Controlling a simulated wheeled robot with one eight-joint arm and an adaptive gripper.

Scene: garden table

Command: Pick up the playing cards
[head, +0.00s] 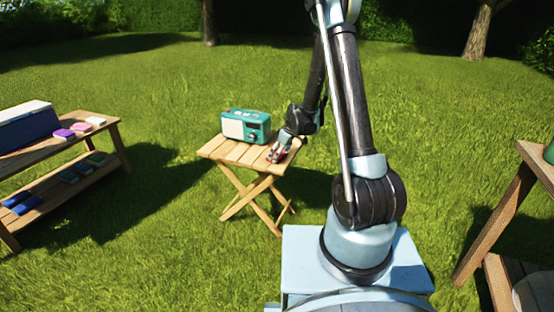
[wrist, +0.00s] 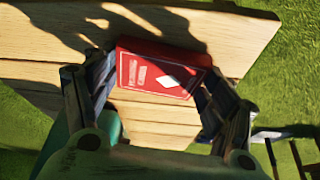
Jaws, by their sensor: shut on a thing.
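The playing cards (wrist: 150,75) are a red box with a white border line and a white diamond shape. In the wrist view the box sits between the two fingers of my gripper (wrist: 155,85), which is shut on it. The box is over the slatted wooden top of the small folding table (head: 230,152). I cannot tell whether it touches the wood. In the head view my gripper (head: 277,152) is low at the right side of that table, and only a little red of the box shows by the fingers.
A teal radio (head: 258,122) stands on the same table, just left of my gripper. A wooden shelf table (head: 118,130) with a blue box (head: 28,130) and several small coloured items is at the left. Another wooden table (head: 500,215) is at the right. Grass between them is clear.

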